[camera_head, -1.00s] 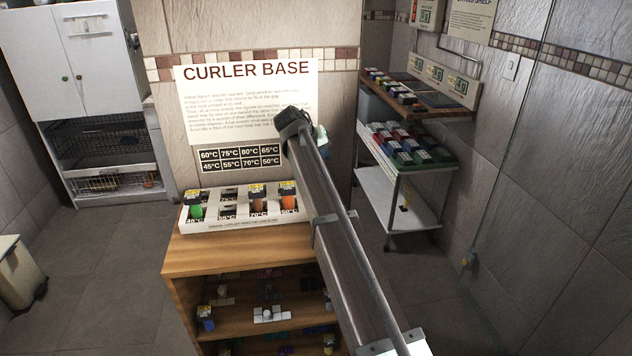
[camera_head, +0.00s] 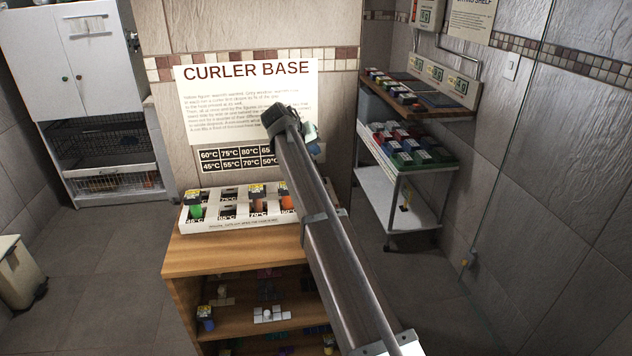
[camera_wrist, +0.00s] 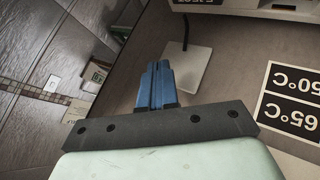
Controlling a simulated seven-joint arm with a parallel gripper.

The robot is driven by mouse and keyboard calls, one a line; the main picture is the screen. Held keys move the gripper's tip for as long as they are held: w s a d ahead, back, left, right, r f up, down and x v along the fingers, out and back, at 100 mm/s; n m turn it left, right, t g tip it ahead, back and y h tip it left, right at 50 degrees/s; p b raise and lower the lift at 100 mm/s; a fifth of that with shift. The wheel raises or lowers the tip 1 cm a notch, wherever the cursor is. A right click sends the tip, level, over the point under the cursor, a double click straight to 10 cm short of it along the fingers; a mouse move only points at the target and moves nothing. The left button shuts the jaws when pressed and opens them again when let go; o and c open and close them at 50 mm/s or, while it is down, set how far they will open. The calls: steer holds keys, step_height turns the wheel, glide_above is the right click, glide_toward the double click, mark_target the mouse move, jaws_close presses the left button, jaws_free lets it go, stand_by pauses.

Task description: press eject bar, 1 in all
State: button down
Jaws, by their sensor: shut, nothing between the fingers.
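The white curler base (camera_head: 245,225) stands on top of a wooden shelf unit, below the wall sign. It holds a green curler (camera_head: 196,211) at its left end and orange curlers towards its right. In that view a corner of the base (camera_wrist: 235,8) is at the top right, apart from the fingers.
The CURLER BASE sign (camera_head: 235,100) and temperature labels (camera_head: 230,160) are on the wall behind. A wooden shelf unit (camera_head: 200,258) holds small items below. A white trolley (camera_head: 400,200) with several coloured boxes stands at right. A pale plate (camera_wrist: 188,72) with a dark cord lies beyond my fingers.

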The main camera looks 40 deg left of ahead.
steer(key=shift+f, duration=3.85)
steer(key=shift+f, duration=0.15)
steer(key=shift+f, duration=0.25)
steer(key=shift+f, duration=0.5)
steer(key=shift+r, duration=0.95)
steer(key=shift+r, duration=0.1)
steer(key=shift+r, duration=2.4)
